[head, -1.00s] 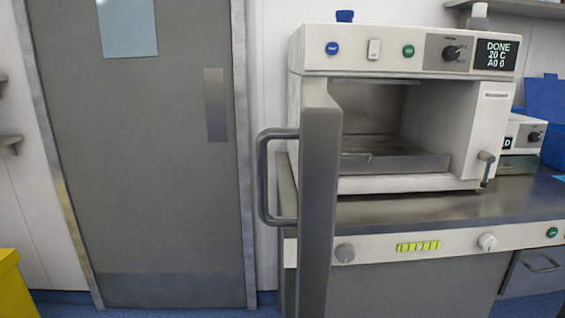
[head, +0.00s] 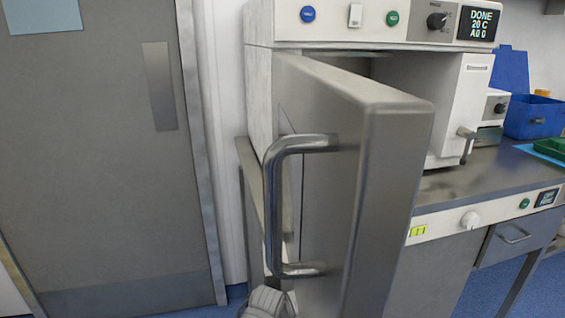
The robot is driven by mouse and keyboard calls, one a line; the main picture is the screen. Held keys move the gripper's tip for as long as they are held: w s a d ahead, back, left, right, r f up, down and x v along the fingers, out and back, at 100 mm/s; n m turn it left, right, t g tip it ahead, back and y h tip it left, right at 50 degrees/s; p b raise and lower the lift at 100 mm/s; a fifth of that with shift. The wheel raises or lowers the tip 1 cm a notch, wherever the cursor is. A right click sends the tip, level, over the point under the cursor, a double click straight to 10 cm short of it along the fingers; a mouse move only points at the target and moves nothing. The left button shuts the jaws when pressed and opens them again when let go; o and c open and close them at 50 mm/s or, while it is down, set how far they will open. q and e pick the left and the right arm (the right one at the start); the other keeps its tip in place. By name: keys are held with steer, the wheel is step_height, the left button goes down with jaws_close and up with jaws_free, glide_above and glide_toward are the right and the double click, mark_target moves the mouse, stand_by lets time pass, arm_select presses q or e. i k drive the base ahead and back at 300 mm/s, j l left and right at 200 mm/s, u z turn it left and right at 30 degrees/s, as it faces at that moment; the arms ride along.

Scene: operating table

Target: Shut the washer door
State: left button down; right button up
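The washer (head: 259,95) stands on the bench with its grey door (head: 330,200) hinged at its left side. The door is still ajar and angled out toward me, its thick free edge (head: 385,210) near the middle of the view. The door's outer face with its metal bar handle (head: 272,205) shows. A part of my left gripper (head: 268,303) shows at the bottom edge, just below the handle's lower end. Its fingers are mostly cut off, and I cannot tell whether it touches the door. My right gripper is out of view.
The washer's latch lever (head: 467,140) is on the right front panel. The bench top (head: 475,185) runs to the right, with a blue bin (head: 535,118) and a green tray (head: 552,148). A closed room door (head: 90,160) is at the left, with clear floor before it.

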mark_target(344, 165)
steer(key=k+l+u, duration=1.1)
steer(key=k, duration=0.3)
steer(key=i+j, duration=0.05)
steer(key=j, duration=0.05)
